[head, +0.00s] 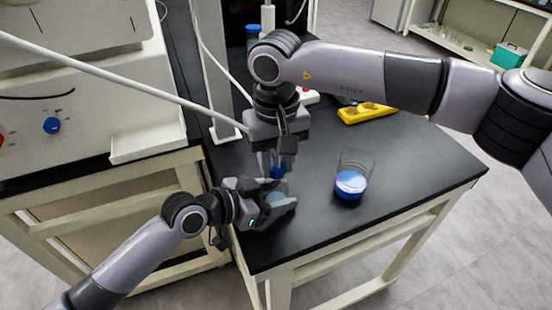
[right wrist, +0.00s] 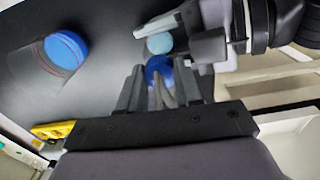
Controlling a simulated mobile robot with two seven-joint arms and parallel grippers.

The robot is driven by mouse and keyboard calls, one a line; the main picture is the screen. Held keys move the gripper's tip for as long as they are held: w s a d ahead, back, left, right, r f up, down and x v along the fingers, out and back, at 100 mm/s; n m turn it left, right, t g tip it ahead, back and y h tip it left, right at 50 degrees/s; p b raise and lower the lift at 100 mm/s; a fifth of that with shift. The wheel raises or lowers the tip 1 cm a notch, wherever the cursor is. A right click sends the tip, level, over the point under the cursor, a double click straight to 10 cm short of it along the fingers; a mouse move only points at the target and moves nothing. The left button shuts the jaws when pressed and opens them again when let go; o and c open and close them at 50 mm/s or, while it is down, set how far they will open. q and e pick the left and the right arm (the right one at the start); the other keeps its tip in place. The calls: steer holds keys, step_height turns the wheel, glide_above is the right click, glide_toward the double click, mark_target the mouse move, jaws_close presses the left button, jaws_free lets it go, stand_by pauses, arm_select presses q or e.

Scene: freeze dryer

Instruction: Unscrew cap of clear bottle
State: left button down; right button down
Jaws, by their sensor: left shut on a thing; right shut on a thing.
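My left gripper (head: 280,203) is shut around a clear bottle with pale blue contents (head: 274,198), low over the table's near left part. The bottle also shows as a pale blue disc in the right wrist view (right wrist: 160,43). My right gripper (head: 277,163) points down from above and is shut on a dark blue cap (head: 277,172). In the right wrist view the cap (right wrist: 158,70) sits between the fingertips, beside the pale disc. The fingers partly hide both, and I cannot tell whether cap and bottle still touch.
A clear vessel with a bright blue part (head: 351,183) stands on the black table (head: 400,160) to the right. A yellow rack (head: 367,113) lies at the back. A white post (head: 215,80) and a large white machine (head: 80,80) stand left. The table's right side is clear.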

steer(key=n, duration=0.4)
steer(key=shift+n, duration=0.4)
steer(key=n, duration=0.3)
